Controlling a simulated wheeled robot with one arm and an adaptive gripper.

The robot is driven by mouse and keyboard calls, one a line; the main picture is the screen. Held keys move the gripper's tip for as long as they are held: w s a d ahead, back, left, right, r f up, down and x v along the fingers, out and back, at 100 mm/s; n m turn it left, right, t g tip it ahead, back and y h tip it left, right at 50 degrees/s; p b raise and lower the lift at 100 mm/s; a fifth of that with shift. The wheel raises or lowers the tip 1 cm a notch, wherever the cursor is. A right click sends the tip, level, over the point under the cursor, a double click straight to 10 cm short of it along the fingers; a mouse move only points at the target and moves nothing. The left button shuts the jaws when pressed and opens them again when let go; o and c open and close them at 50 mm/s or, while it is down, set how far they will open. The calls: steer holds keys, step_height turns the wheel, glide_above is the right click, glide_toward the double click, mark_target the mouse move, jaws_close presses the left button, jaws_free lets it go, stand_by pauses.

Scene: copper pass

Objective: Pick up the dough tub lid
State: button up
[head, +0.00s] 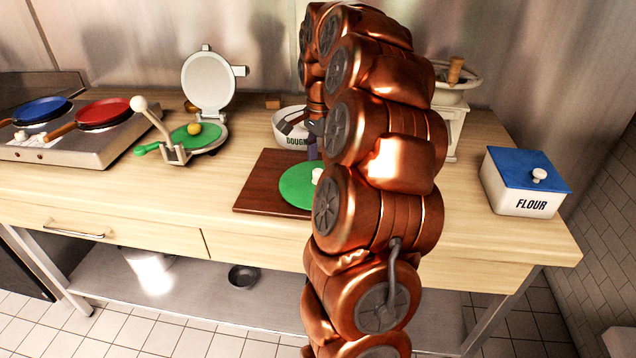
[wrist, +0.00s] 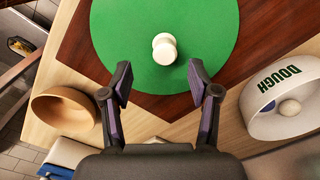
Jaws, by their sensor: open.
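The dough tub lid is a flat green disc (head: 298,188) with a white knob, lying on a dark brown board (head: 258,192). In the wrist view the lid (wrist: 120,35) fills the top middle, with its knob (wrist: 165,48) upright near the centre. My gripper (wrist: 158,82) is open and empty; its fingertips appear on either side just below the knob, apart from it. The white dough tub (head: 290,140) is behind the board, uncovered; in the wrist view the tub (wrist: 258,115) is at right with a pale ball inside. My arm hides part of the lid in the head view.
A wooden bowl (wrist: 62,112) is left in the wrist view. A press (head: 205,88) and a burner with a blue pan (head: 42,110) and red pan (head: 103,113) stand left. A flour box (head: 520,200) with a blue lid stands right. The counter's front strip is clear.

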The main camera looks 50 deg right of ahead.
mark_target(318, 170)
steer(key=shift+w+a+f+p, duration=0.1)
steer(key=shift+f+p, duration=0.1)
steer(key=shift+f, duration=0.55)
steer(key=shift+w+a+f+p, duration=0.1)
steer(key=shift+w+f+p, duration=0.1)
steer(key=shift+f, duration=0.55)
steer(key=shift+w+f+p, duration=0.1)
steer(key=shift+f+p, duration=0.1)
steer(key=shift+f, duration=0.55)
jaws_close()
